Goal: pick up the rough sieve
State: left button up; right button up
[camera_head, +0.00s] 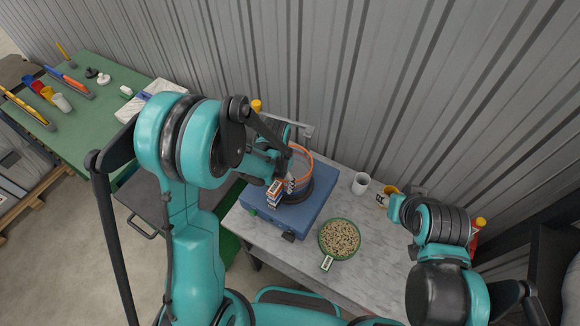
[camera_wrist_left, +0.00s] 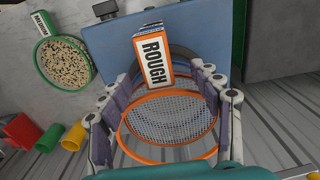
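The rough sieve has an orange rim, a grey mesh and a block handle labelled ROUGH. It shows in the head view (camera_head: 302,150) and the left wrist view (camera_wrist_left: 170,118). It is at the blue box (camera_head: 305,222) with a dark round seat. My left gripper (camera_head: 284,180) is over the sieve and partly hides it.
A green-rimmed sieve (camera_head: 339,238) labelled MEDIUM, full of grains, lies on the grey table (camera_head: 375,240) right of the box. A white cup (camera_head: 361,183) and a yellow cup (camera_head: 390,191) stand behind it. A corrugated wall (camera_head: 370,90) closes the back. A green table (camera_head: 90,125) is at left.

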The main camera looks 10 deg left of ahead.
pick_arm(q)
grip_shut()
jog(key=shift+r, duration=0.15)
